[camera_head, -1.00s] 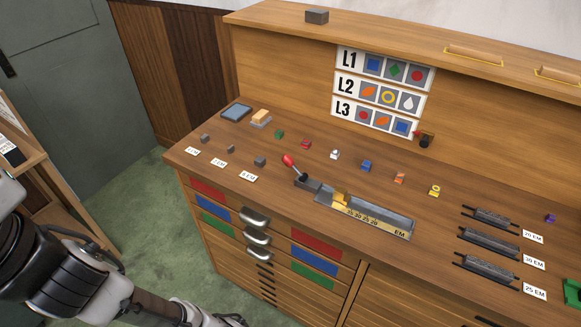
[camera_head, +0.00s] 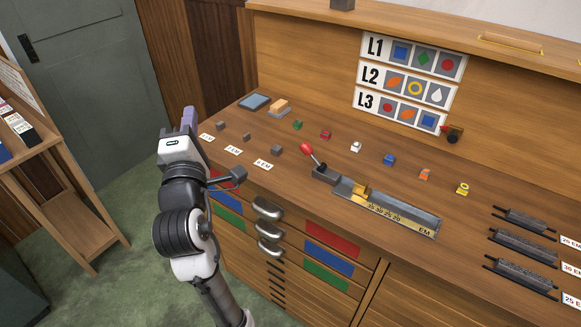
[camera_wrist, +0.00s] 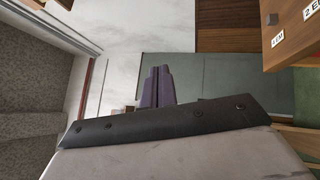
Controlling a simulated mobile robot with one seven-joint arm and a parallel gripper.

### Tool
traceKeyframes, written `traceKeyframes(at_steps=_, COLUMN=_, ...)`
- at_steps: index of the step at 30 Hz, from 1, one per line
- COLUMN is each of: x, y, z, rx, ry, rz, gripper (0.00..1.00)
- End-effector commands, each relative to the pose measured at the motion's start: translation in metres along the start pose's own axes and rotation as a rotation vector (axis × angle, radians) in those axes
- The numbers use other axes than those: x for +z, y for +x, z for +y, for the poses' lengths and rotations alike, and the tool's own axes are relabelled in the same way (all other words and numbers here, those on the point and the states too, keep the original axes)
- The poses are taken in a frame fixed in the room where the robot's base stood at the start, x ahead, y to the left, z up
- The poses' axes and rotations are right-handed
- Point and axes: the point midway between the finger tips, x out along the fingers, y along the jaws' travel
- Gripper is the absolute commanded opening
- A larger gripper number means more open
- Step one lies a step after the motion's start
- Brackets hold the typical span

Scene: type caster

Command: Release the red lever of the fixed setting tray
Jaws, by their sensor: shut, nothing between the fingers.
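The setting tray (camera_head: 405,214) is a grey metal channel with a brass scale strip, lying on the wooden bench top. Its red-knobbed lever (camera_head: 307,149) stands at the tray's left end, tilted up and to the left. A brass slide (camera_head: 360,190) sits in the tray near that end. My gripper (camera_head: 189,118) is raised at the left, in front of the bench's left end, well apart from the lever. Its purple fingers (camera_wrist: 157,87) are together and empty in the wrist view. The wrist view shows neither the tray nor the lever.
Small coloured sorts, such as a blue one (camera_head: 389,159), stand in a row behind the tray. Small grey blocks with labels (camera_head: 264,165) lie near the left front edge. Dark racks (camera_head: 520,245) lie at the right. Drawer handles (camera_head: 268,208) jut from the front.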

Motion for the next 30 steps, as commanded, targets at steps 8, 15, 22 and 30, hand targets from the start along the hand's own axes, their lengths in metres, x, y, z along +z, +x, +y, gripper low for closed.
traceKeyframes(at_steps=8, x=0.099, y=-0.024, z=-0.133, rx=-0.481, ry=-0.549, rz=-0.235, gripper=0.00)
traceKeyframes(at_steps=15, x=0.134, y=-0.046, z=-0.170, rx=-0.682, ry=-0.722, rz=-0.274, gripper=0.00)
traceKeyframes(at_steps=22, x=0.136, y=-0.048, z=-0.171, rx=-0.697, ry=-0.735, rz=-0.274, gripper=0.00)
traceKeyframes(at_steps=30, x=0.139, y=-0.041, z=-0.174, rx=-0.696, ry=-0.735, rz=-0.275, gripper=0.00)
